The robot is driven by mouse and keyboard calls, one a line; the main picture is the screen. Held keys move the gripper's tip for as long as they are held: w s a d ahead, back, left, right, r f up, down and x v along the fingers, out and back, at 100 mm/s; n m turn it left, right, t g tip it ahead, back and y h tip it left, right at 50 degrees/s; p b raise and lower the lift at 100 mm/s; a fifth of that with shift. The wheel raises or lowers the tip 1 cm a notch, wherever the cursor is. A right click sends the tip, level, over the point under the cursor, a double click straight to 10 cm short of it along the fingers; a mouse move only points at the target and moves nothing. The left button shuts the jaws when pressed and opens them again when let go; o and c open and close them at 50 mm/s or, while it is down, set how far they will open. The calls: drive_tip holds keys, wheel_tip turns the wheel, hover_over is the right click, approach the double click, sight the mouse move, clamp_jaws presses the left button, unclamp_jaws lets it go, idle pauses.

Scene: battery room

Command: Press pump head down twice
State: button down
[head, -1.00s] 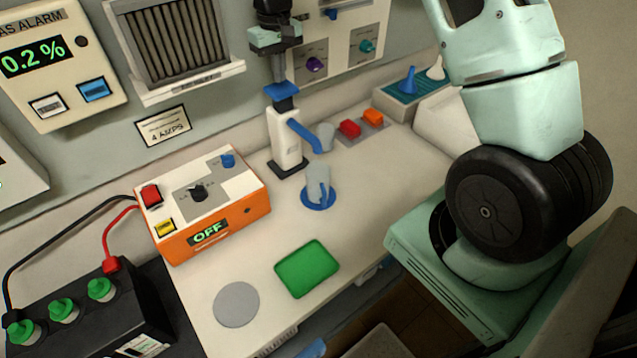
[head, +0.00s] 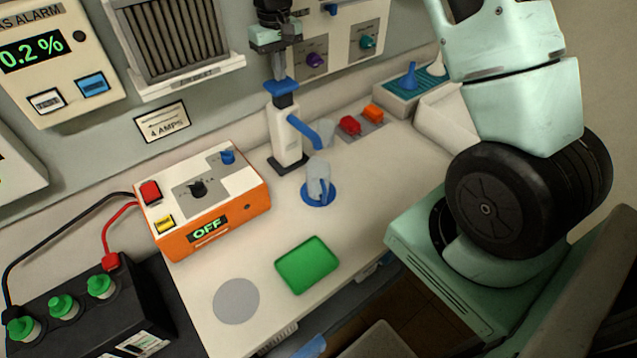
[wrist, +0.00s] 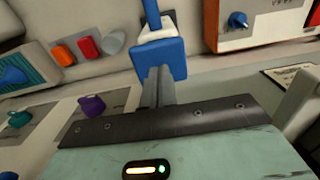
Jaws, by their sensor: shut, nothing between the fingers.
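The pump is a white upright dispenser (head: 287,140) with a blue head (head: 281,88) on top and a blue spout (head: 304,131) pointing right. A dark stem shows between head and body. My gripper (head: 280,77) points down over the head, fingers shut and empty. The fingertips are at the head's top; I cannot tell whether they touch it. In the wrist view the shut fingers (wrist: 157,78) end at the blue head (wrist: 158,60), which hides most of the body. A clear cup (head: 319,178) stands on a blue disc (head: 318,197) below the spout.
An orange charger (head: 210,222) reading OFF stands left of the pump. A green tray (head: 307,265) and grey disc (head: 236,301) lie in front. Red and orange blocks (head: 360,120) sit behind right. The bench right of the cup is clear.

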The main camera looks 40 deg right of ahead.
sight(281, 85)
drive_tip(key=shift+f+b, duration=1.25)
drive_tip(key=shift+f, duration=1.15)
drive_tip(key=shift+r, duration=0.1)
drive_tip(key=shift+r+p, duration=2)
drive_tip(key=shift+r, duration=0.75)
wheel_tip(281, 85, up, 6)
drive_tip(key=p, duration=0.4)
